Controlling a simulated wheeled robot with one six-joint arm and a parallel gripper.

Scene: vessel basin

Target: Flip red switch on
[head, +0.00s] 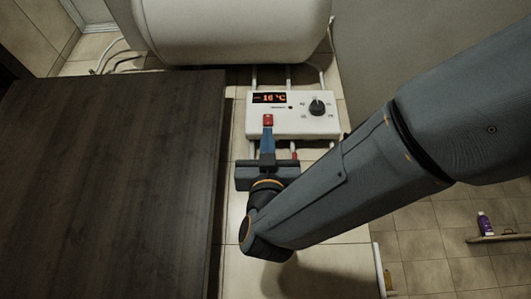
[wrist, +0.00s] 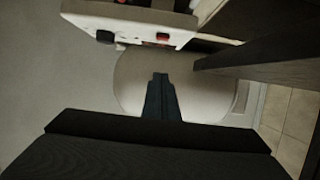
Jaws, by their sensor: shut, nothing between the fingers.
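The red switch (head: 268,120) is on the lower left of a white control box (head: 290,126) on the tiled wall. The box has a lit display (head: 269,98) reading 16 °C and a dark round knob (head: 317,106). My gripper (head: 267,133) is shut and empty, its fingertips just below the switch in the head view. In the wrist view the shut fingers (wrist: 160,78) show below the box (wrist: 140,20) and its red switch (wrist: 163,38), with a gap in the picture. I cannot tell whether they touch. The switch's on or off position is unclear.
A white rounded tank (head: 235,30) is above the box, with pipes between them. A dark wooden panel (head: 110,180) stands close on the left. A small shelf (head: 500,238) with a purple bottle (head: 484,223) is at the far right. Red-tipped pipes run below the box.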

